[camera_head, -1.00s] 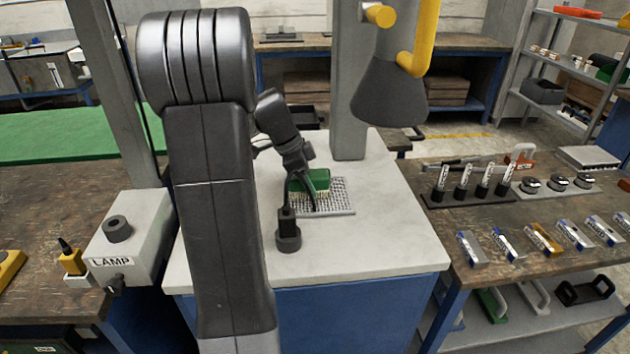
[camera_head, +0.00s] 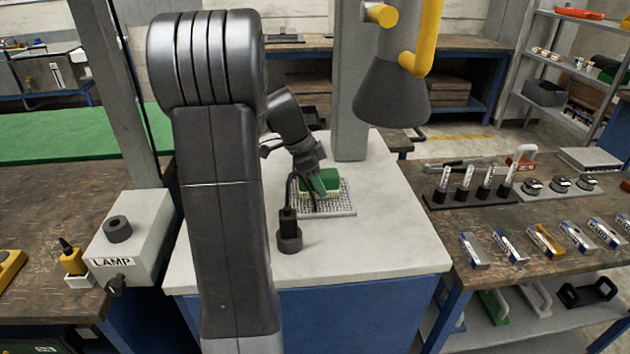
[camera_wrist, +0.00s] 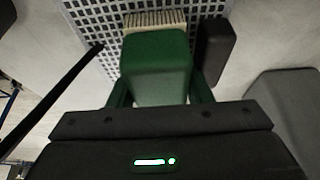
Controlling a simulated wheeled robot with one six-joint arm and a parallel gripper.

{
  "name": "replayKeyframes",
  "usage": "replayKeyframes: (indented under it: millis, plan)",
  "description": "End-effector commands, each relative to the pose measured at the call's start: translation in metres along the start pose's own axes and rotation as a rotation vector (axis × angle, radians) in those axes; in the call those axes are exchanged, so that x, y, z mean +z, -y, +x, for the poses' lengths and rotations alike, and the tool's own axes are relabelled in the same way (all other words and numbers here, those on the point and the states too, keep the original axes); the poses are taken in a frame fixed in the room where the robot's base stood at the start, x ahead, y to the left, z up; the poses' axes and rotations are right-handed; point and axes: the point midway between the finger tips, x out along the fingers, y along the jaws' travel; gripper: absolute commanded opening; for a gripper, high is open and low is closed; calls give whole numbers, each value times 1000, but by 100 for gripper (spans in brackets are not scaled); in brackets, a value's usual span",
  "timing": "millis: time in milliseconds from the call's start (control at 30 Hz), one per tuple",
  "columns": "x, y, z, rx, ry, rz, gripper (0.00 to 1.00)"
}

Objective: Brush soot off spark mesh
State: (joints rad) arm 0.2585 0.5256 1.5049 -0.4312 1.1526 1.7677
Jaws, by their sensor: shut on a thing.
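The spark mesh (camera_head: 338,206) is a grey grid lying on the pale bench top; it also shows in the wrist view (camera_wrist: 98,20). A green brush (camera_head: 322,182) with pale bristles is over the mesh. In the wrist view the brush's green block (camera_wrist: 156,72) sits between the fingers, and its bristles (camera_wrist: 155,20) point at the mesh. My gripper (camera_head: 316,174) is shut on the brush. I cannot tell whether the bristles touch the mesh. No soot can be made out at this size.
A dark round-based post (camera_head: 289,235) stands just in front of the mesh. A dark cone hood (camera_head: 393,95) hangs above, beside a grey column (camera_head: 350,120). A lamp box (camera_head: 130,238) is at left. The bench top's front right is clear.

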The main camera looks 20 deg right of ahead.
Motion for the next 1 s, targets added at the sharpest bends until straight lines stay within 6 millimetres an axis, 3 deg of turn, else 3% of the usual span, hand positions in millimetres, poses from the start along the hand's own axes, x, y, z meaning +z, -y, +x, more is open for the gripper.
replayKeyframes:
  millis: [267,633,1000]
  plan:
    - [-3,0,1,-1,0,1,27]
    - [-22,0,10,-1,-1,0,27]
    - [-20,0,10,-1,0,-1,27]
